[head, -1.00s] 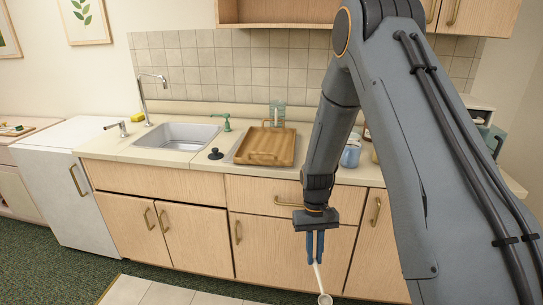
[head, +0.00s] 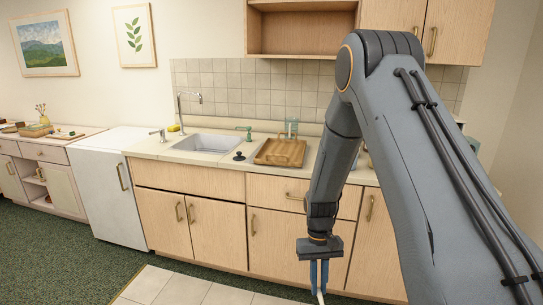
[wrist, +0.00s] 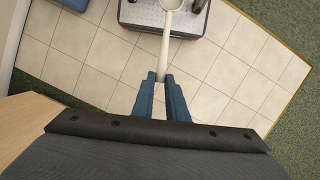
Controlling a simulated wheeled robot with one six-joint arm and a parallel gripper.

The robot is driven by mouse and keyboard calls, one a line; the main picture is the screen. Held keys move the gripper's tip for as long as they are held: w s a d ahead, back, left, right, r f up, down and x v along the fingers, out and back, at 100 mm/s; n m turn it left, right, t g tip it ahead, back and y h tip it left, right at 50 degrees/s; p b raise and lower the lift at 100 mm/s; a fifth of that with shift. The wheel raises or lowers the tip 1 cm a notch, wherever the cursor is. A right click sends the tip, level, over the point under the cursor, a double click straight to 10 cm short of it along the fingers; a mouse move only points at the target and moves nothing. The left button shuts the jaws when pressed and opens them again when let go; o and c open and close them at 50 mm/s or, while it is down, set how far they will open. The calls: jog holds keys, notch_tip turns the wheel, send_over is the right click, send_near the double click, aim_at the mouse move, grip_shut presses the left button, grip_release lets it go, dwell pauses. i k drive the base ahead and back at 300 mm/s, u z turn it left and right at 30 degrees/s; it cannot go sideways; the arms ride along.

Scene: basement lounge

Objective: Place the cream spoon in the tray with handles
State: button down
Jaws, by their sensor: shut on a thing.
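The cream spoon (wrist: 165,42) is held by its handle between the blue fingers of my gripper (wrist: 161,82), its round bowl pointing away at the top of the wrist view. In the head view my gripper (head: 319,279) hangs low in front of the cabinet doors, below counter height. Only a short piece of the spoon handle (head: 320,297) shows there; the bowl is cut off by the frame. The wooden tray with handles (head: 281,152) rests on the counter right of the sink, behind and above my gripper. It looks empty.
The sink (head: 207,143) lies left of the tray, with a black knobbed object (head: 239,156) between them. A clear glass (head: 291,128) stands behind the tray. A white cabinet (head: 112,188) stands left. Tiled floor lies below my gripper.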

aim_at(283, 148)
jog(key=u, duration=0.8)
jog(key=i, duration=1.7)
jog(key=z, duration=0.8)
